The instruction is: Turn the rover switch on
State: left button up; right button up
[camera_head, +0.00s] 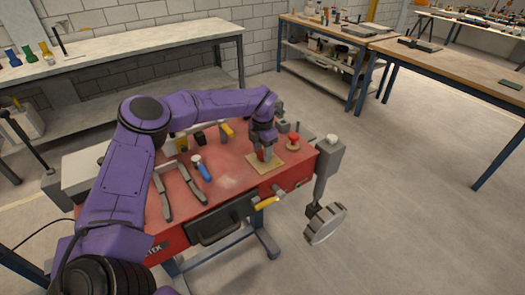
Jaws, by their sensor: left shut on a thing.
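A red tilting table (232,180) stands in front of me. My left arm reaches over it from the left, and my left gripper (264,150) points down at a square tan plate (266,167) near its right end. The gripper is shut on a small red piece (263,156) standing on the plate, which looks like the switch. The fingers hide much of it, so I cannot tell its setting. A separate red knob (293,138) on a round tan base sits just right of the gripper, apart from it. My right gripper is out of view.
A blue-handled tool (202,168) and a grey forked piece (167,192) lie left on the red top. A grey post with a wheel (325,223) hangs at the right end. A black handle (215,225) is on the front. Workbenches stand behind; the right floor is clear.

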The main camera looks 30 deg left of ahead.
pick_arm(q)
jog(key=shift+f+m, duration=0.15)
jog(key=shift+m, duration=0.55)
jog(key=o, duration=0.8)
jog(key=shift+o, duration=1.2)
jog(key=shift+w+d, duration=0.1)
notch_tip(320, 180, up, 10)
jog(key=b, duration=0.2)
jog(key=shift+r, duration=0.25)
